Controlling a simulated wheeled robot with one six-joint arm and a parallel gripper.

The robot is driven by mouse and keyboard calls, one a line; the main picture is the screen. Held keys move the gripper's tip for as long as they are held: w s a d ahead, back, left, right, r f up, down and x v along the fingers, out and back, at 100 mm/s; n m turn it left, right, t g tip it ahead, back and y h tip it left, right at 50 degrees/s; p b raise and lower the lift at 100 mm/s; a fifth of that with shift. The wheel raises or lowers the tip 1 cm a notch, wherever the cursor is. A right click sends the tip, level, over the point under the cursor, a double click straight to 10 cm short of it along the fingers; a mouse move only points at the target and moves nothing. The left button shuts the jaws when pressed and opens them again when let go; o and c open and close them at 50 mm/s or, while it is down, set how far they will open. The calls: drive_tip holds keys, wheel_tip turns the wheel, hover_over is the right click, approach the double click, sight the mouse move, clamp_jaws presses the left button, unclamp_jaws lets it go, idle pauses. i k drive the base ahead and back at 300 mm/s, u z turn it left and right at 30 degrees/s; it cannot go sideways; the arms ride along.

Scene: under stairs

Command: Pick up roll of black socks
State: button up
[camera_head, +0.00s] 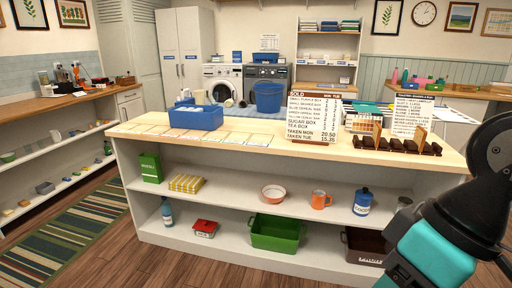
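I cannot make out a roll of black socks for certain. A small dark rounded thing (405,202) sits at the right end of the counter's middle shelf, close beside my arm; it is too small to tell what it is. My arm, black and teal, fills the lower right of the head view. My gripper's fingers do not show in this view. The white counter (125,160) with a pale wood top stands in front of me.
On the top are a blue bin (195,118), a price board (314,118) and a dark rack (397,146). The shelves hold a green crate (275,233), a dark crate (365,245), an orange mug (320,200) and a blue jar (363,202). The floor left of the counter is open.

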sight(242, 103)
drive_tip(key=i, duration=1.85)
drive_tip(key=u, duration=2.05)
drive_tip(key=i, duration=6.05)
drive_tip(key=z, duration=2.65)
